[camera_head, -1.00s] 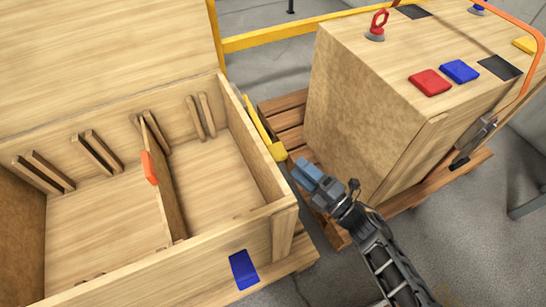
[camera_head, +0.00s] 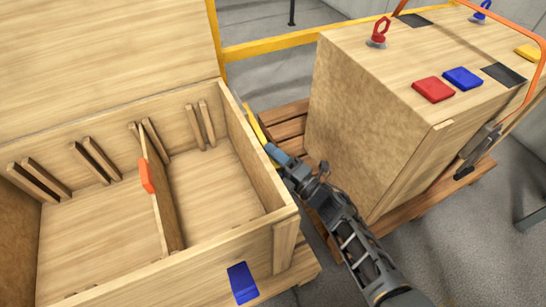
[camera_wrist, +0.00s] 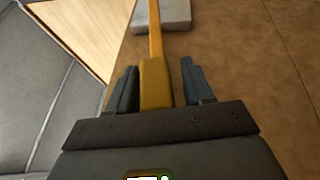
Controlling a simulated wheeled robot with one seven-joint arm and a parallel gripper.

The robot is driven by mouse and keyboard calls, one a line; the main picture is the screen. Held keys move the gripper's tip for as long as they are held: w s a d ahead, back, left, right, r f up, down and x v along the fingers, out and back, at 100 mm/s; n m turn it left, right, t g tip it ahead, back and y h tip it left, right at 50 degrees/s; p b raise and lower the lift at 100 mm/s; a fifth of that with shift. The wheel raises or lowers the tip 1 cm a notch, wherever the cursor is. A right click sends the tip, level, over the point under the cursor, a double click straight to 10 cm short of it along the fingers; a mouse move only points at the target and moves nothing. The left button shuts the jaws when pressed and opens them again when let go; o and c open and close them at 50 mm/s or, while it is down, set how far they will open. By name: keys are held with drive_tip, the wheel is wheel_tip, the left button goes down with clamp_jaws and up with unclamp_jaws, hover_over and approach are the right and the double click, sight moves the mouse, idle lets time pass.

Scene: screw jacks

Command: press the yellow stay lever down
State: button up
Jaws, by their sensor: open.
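The yellow stay lever (camera_head: 254,124) runs along the outer right side of the open wooden crate (camera_head: 262,165). In the head view its near end is hidden behind my gripper (camera_head: 273,151). In the wrist view the lever's thick yellow end (camera_wrist: 156,85) lies between the two dark fingers of my gripper (camera_wrist: 158,72), with a narrower shaft running away from it. The fingers are apart, one on each side of the lever, with a visible gap at least on the right. I cannot tell whether the lever touches the palm.
A closed wooden box (camera_head: 370,120) stands on a pallet (camera_head: 285,128) to the right, close to my arm. It carries a red pad (camera_head: 433,89), a blue pad (camera_head: 463,78) and a red eye bolt (camera_head: 379,32). An orange-handled divider (camera_head: 165,205) stands inside the crate.

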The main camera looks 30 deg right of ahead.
drive_tip(key=shift+c, duration=0.4)
clamp_jaws()
